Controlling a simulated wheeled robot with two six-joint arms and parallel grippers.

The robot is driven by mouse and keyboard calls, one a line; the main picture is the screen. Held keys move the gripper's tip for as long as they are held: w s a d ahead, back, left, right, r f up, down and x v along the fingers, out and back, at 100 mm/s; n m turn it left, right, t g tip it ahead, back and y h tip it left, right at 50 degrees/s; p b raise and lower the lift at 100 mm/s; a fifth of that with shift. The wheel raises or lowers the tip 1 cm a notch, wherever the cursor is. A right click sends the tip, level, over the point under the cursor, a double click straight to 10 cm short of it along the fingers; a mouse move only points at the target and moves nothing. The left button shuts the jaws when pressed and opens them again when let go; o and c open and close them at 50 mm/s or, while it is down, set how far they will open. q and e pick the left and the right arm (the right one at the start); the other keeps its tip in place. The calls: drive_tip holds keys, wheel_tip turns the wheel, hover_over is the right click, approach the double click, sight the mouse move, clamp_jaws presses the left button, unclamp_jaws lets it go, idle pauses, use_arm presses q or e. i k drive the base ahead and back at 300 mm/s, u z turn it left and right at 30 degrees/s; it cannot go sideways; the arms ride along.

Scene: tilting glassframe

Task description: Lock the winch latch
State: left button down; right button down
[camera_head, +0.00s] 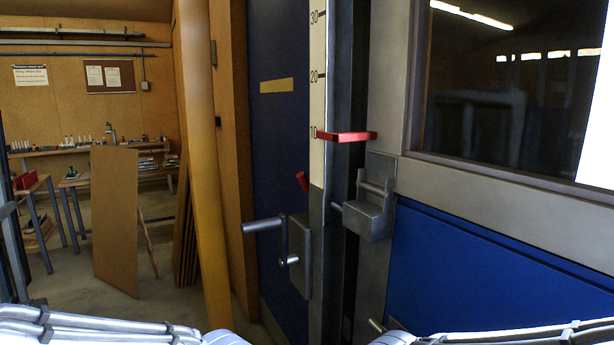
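The winch is a grey metal box (299,250) on the side of the upright post, with a crank handle (264,226) sticking out to the left. A small red lever (302,181), probably the winch latch, sits just above the box and leans up to the left. Its lower end is hidden, so I cannot tell whether it is engaged. My arms enter along the bottom edge from left and right. Neither gripper's fingers show, and nothing of mine is seen touching the winch or the lever.
A red pointer (346,136) stands near 10 on the white scale (317,95). A grey bracket (370,212) joins the glass frame (398,120) beside the post. A yellow column (204,160) stands left of the winch. A brown board (115,220) and workbenches are farther left.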

sight(302, 178)
drive_tip(key=k, duration=0.35)
drive_tip(key=u, duration=0.7)
drive_tip(key=i, duration=0.75)
drive_tip(key=z, duration=0.95)
